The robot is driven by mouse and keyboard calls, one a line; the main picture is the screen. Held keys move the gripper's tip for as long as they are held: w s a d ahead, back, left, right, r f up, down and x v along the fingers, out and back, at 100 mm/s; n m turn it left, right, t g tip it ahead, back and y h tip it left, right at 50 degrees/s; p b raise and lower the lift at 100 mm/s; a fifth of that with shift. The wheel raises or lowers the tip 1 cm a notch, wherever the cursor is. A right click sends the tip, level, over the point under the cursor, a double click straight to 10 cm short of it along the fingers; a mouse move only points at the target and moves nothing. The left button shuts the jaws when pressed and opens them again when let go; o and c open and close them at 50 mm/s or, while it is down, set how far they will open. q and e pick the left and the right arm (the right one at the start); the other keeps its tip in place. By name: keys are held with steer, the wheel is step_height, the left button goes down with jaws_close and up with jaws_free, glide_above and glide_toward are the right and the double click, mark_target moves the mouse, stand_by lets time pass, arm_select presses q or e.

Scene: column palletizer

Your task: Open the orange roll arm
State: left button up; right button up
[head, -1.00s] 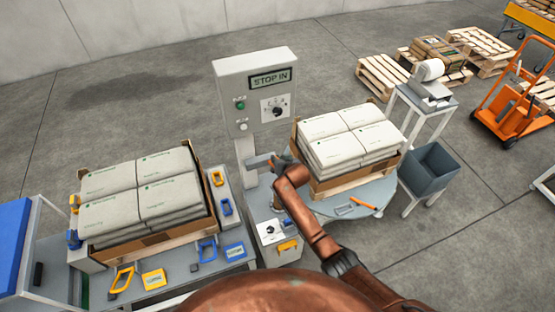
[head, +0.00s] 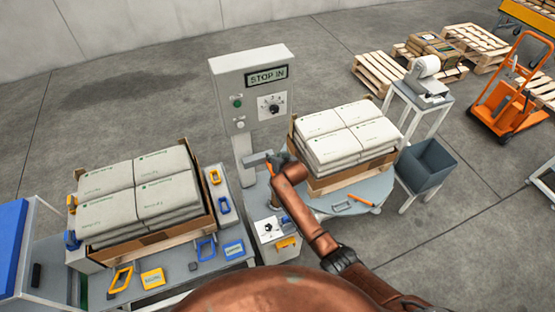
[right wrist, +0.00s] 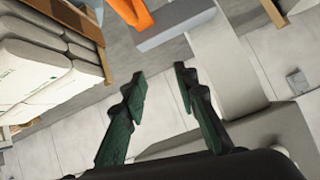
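A short orange piece (head: 293,149), which looks like the roll arm, shows beside the grey carriage (head: 256,159) on the column, partly hidden by my right arm. In the right wrist view an orange bar (right wrist: 131,12) lies at the top edge, beside a grey block (right wrist: 175,28); its upper end is cut off. My right gripper (right wrist: 160,82) is open and empty, its dark green fingers apart and pointing toward the block, short of the orange bar. In the head view the right gripper (head: 279,161) is small and partly hidden by its wrist. My left gripper is out of view.
A control column (head: 252,85) reads "STOP IN". Bags on a pallet (head: 348,180) stand on a round grey table right of my arm; they also show at left in the wrist view (right wrist: 35,68). Another orange bar (head: 361,202) lies on that table. A second bag stack (head: 138,195) is at left.

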steer(key=v, duration=1.1)
steer(key=shift+s, duration=0.3)
steer(key=shift+d+r, duration=0.1)
